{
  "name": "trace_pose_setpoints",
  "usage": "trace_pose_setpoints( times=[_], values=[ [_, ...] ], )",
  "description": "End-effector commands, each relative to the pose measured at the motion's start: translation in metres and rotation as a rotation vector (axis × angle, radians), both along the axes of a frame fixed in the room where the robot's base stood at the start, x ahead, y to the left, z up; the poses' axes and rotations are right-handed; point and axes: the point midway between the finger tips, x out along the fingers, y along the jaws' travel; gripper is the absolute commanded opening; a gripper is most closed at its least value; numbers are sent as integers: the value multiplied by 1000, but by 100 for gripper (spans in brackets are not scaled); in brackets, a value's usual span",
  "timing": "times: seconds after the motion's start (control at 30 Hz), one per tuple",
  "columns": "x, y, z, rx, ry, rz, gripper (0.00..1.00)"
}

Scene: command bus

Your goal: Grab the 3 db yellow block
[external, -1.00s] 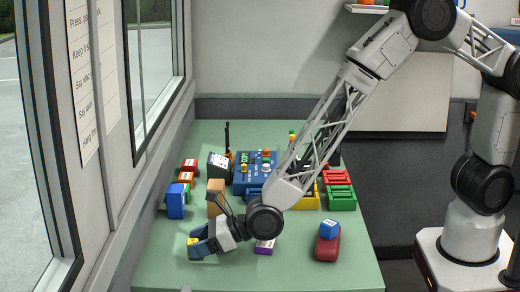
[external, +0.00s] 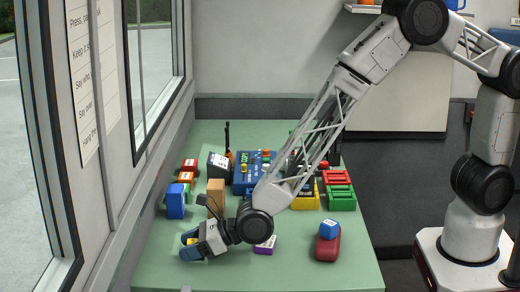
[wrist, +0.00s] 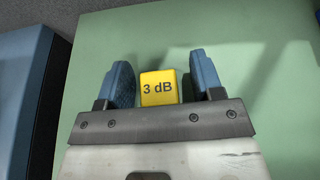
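The yellow block (wrist: 158,87) marked "3 dB" stands on the green table between the two blue fingers of my gripper (wrist: 160,82) in the wrist view. A narrow gap shows on its left and a slightly wider one on its right, so the fingers are open around it. Its lower part is hidden behind the gripper body. In the external view my gripper (external: 187,246) is low at the table's front left, and a bit of the yellow block (external: 193,241) shows between the fingertips.
A blue block (external: 176,201) and a tan block (external: 215,196) stand behind my gripper. A purple-and-white block (external: 265,247) lies to its right. Further right, a blue cube (external: 328,229) sits on a red block (external: 327,247). The table's front (external: 230,278) is clear.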

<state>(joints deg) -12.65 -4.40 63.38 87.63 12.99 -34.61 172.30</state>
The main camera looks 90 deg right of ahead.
Motion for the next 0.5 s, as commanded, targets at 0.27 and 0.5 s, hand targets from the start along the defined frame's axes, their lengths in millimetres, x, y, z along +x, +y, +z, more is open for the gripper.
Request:
trace_pose_setpoints(
  times=[0.27, 0.5],
  values=[
    [0, 0, 0, 0, 0, 0, 17],
    [0, 0, 0, 0, 0, 0, 8]
  ],
)
